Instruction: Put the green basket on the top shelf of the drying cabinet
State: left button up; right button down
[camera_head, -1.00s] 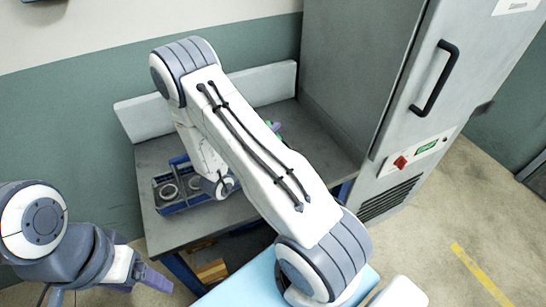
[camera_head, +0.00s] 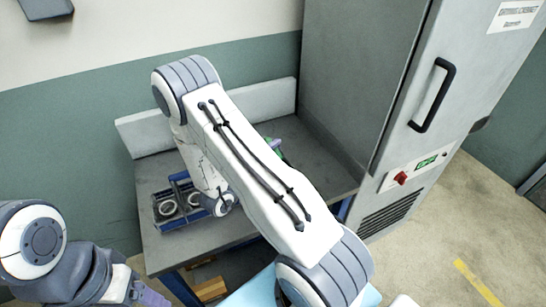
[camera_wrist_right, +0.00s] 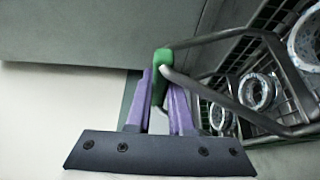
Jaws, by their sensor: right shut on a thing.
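The green basket (camera_wrist_right: 232,82) shows in the right wrist view as a metal wire basket with a green grip on its handle and several pale rings inside. My right gripper (camera_wrist_right: 163,75) has its purple fingers closed around that green grip. In the head view my right arm hides most of the basket; only a bit of green and purple at my right gripper (camera_head: 276,146) shows past the arm. The drying cabinet (camera_head: 352,75) is the tall grey unit at the right, its door (camera_head: 455,110) shut, so its shelves are hidden. My left gripper (camera_head: 148,296) is at the bottom left, partly cut off.
A blue-handled basket (camera_head: 178,208) with rings stands on the grey table (camera_head: 225,230), left of my right arm. A low pale backboard (camera_head: 265,95) runs along the table's back. The cabinet door has a black handle (camera_head: 433,95).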

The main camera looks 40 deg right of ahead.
jog(key=shift+r, duration=2.05)
jog(key=shift+s+d+r, duration=0.15)
jog(key=shift+s+r, duration=0.05)
jog(key=s+d+r+p, duration=0.5)
jog(key=s+r+p, duration=0.1)
jog(key=s+p, duration=0.4)
jog(key=shift+r+p, duration=0.3)
jog(key=shift+p, duration=0.55)
